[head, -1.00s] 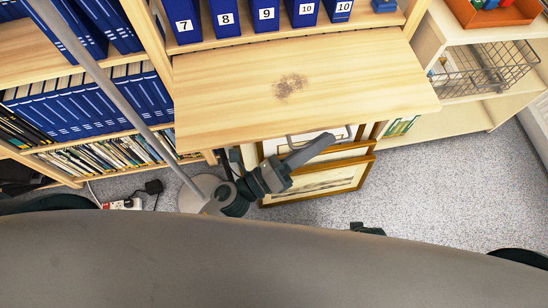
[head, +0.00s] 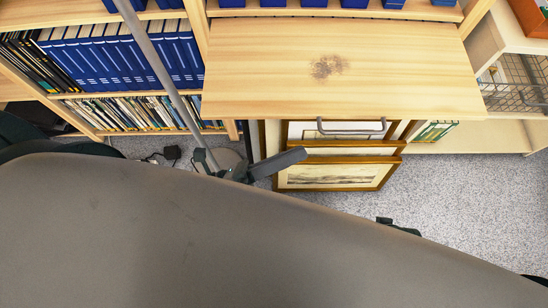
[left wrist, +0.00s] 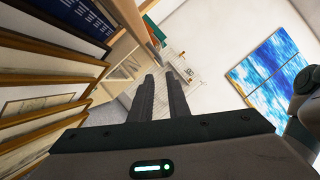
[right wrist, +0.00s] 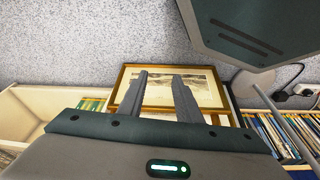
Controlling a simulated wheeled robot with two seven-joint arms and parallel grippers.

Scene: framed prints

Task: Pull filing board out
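The filing board (head: 270,75) is a pale wooden panel with a dark stain, jutting from under the blue-binder shelf. A grey metal bar handle (head: 351,133) is on its front edge. My left gripper (head: 304,154) is below and left of the handle, apart from it, in front of the framed prints. In the left wrist view its fingers (left wrist: 160,74) are a narrow gap apart and empty. My right gripper (head: 397,226) is mostly hidden behind my body in the head view. In the right wrist view its fingers (right wrist: 159,75) are apart and empty, pointing toward a framed print.
Gold-framed prints (head: 338,176) lean on the floor under the board; one also shows in the right wrist view (right wrist: 205,88). A grey pole (head: 160,65) on a round base stands at left. A wire basket (head: 512,82) sits on the right shelf. Speckled floor is clear at right.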

